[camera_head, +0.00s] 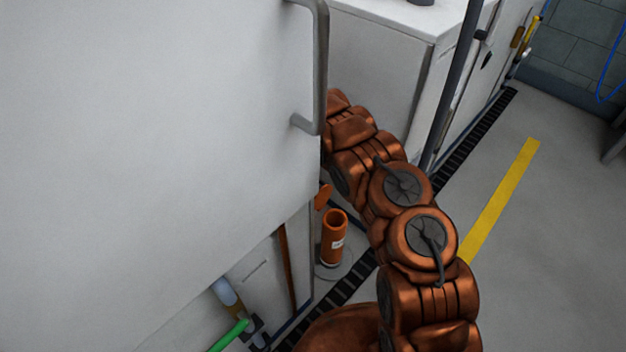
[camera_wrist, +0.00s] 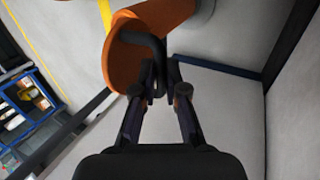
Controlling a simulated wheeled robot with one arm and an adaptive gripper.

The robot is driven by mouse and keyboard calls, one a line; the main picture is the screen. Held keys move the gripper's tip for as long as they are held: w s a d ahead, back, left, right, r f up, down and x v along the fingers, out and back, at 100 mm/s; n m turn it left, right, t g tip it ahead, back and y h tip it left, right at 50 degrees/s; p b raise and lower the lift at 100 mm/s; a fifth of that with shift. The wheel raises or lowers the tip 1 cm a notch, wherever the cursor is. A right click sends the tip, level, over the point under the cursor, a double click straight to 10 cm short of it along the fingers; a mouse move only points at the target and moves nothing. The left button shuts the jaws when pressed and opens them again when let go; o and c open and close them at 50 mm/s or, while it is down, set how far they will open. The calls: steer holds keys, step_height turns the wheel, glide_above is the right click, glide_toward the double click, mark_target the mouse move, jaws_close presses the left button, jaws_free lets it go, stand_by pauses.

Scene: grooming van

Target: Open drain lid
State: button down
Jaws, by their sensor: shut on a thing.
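The drain is an orange upright pipe (camera_head: 333,240) with a white label, standing on the floor beside the white cabinet. Its mouth looks open and dark inside. An orange lid (camera_head: 322,197) stands tilted just above and left of the mouth, partly hidden by the cabinet edge and my arm. In the wrist view the lid (camera_wrist: 122,62) is a round orange disc with a bent black handle (camera_wrist: 155,45), with the pipe (camera_wrist: 168,12) behind it. My gripper (camera_wrist: 158,88) is shut on that handle. In the head view the gripper is hidden.
A big white panel with a grey bar handle (camera_head: 318,70) fills the left. A black floor grate (camera_head: 470,145) runs past the pipe. A green hose (camera_head: 230,335) lies lower left. Open floor with a yellow stripe (camera_head: 505,195) is on the right. A blue rack (camera_wrist: 30,100) shows in the wrist view.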

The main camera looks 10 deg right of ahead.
steer(key=shift+w+a+f, duration=0.1)
steer(key=shift+w+a, duration=0.35)
steer(key=shift+a, duration=0.05)
steer(key=c, duration=1.4)
jaws_free()
steer(key=shift+o, duration=1)
steer(key=shift+d+f, duration=0.15)
steer(key=shift+d, duration=0.05)
step_height(320, 180, up, 10)
